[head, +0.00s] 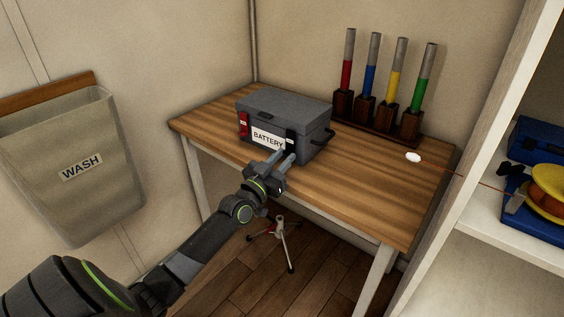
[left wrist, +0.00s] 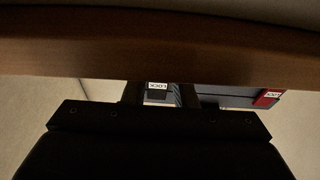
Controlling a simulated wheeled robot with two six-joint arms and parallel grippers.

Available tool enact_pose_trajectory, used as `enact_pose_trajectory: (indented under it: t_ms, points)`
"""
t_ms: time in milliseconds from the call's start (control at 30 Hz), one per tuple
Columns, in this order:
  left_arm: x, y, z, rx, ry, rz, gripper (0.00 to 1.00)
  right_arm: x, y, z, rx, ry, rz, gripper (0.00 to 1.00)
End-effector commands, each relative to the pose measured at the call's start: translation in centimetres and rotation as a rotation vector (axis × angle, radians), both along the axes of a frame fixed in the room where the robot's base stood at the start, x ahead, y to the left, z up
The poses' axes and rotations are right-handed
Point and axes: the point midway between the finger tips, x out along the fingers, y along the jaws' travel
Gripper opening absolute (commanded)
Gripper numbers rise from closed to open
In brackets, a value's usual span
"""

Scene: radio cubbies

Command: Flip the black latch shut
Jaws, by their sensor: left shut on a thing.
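A dark grey battery box (head: 280,109) with a white BATTERY label stands on the wooden table, its lid down. A red latch (head: 243,123) is on the left of its front; it also shows in the left wrist view (left wrist: 267,97). The black latch (left wrist: 157,94), with a white LOCK tag, shows upside down between my fingers in the left wrist view. My left gripper (head: 283,158) reaches the right part of the box front and is shut on the black latch. The fingers hide part of the latch in the head view, so its exact angle is unclear. My right gripper is out of view.
The wooden table (head: 375,190) has free room right of the box, apart from a white disc (head: 413,157). A rack (head: 378,136) of coloured-handled tools stands behind. A WASH bin (head: 75,165) hangs left; a shelf (head: 510,232) stands right.

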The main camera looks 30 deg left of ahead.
Motion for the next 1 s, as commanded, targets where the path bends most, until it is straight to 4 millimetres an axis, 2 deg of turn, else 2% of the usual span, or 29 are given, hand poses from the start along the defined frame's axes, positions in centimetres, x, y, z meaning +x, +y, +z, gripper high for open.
enact_pose_trajectory:
  t_ms: [333,367,500,833,1000]
  points:
    - [0.0,0.0,0.1,0.001,-0.003,0.000,0.02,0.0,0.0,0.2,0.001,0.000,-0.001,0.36]
    - [0.0,0.0,0.1,0.001,-0.003,0.000,0.29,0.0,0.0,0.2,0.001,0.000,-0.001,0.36]
    - [0.0,0.0,0.1,0.001,-0.003,0.000,0.47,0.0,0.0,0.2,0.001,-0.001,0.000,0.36]
    - [-0.2,0.0,0.0,0.001,-0.001,0.000,0.47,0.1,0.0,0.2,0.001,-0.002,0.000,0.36]
    - [-1.9,0.1,-0.4,0.003,0.001,0.001,0.47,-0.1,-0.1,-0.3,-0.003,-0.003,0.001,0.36]
